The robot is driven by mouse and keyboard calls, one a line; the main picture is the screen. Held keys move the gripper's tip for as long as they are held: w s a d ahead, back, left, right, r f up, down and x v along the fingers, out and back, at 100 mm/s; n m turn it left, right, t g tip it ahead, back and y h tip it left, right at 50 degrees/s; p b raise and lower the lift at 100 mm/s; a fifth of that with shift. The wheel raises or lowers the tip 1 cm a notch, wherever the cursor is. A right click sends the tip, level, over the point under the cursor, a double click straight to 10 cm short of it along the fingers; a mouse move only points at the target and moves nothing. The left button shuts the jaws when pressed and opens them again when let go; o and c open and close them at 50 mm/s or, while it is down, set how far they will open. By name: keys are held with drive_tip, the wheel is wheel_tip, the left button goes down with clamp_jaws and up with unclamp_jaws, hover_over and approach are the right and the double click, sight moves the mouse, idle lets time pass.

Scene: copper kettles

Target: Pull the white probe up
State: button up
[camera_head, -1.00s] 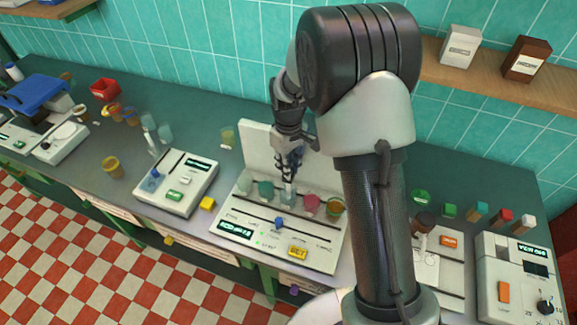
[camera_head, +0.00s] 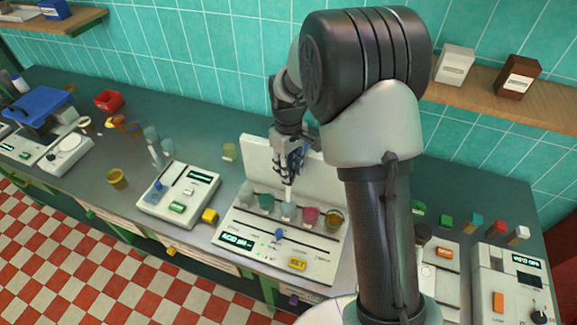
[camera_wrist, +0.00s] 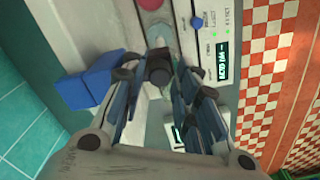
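The white probe (camera_head: 288,196) stands upright in the head view, with its lower end at a small clear cup in the middle of the cup row on the white meter (camera_head: 318,262). My gripper (camera_head: 288,178) points down over it, and its fingers are around the probe's upper part. In the wrist view a dark round cap (camera_wrist: 160,70), seemingly the probe's top, sits between the fingers of my gripper (camera_wrist: 160,85). The fingers seem closed on it, though the contact is partly hidden. The meter's display (camera_head: 236,240) reads something like "ACID pH".
The meter's white back panel (camera_head: 262,160) rises behind my gripper. A second instrument (camera_head: 178,195) is to the left. A wooden shelf (camera_head: 490,92) is at upper right.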

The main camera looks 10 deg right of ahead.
wheel_tip(320, 180, up, 12)
idle(0.5)
idle(0.4)
drive_tip(key=s+r+m+t+b, duration=0.25)
drive_tip(key=s+b, duration=0.45)
drive_tip(key=s, duration=0.8)
drive_tip(key=s+f+m+t+b, duration=0.2)
drive_tip(key=s+f+m+b, duration=0.1)
drive_tip(key=s, duration=1)
wheel_tip(320, 180, down, 3)
drive_tip(key=shift+s+d+r+b, duration=0.1)
drive_tip(key=shift+s+d+b, duration=0.15)
drive_tip(key=shift+b, duration=0.4)
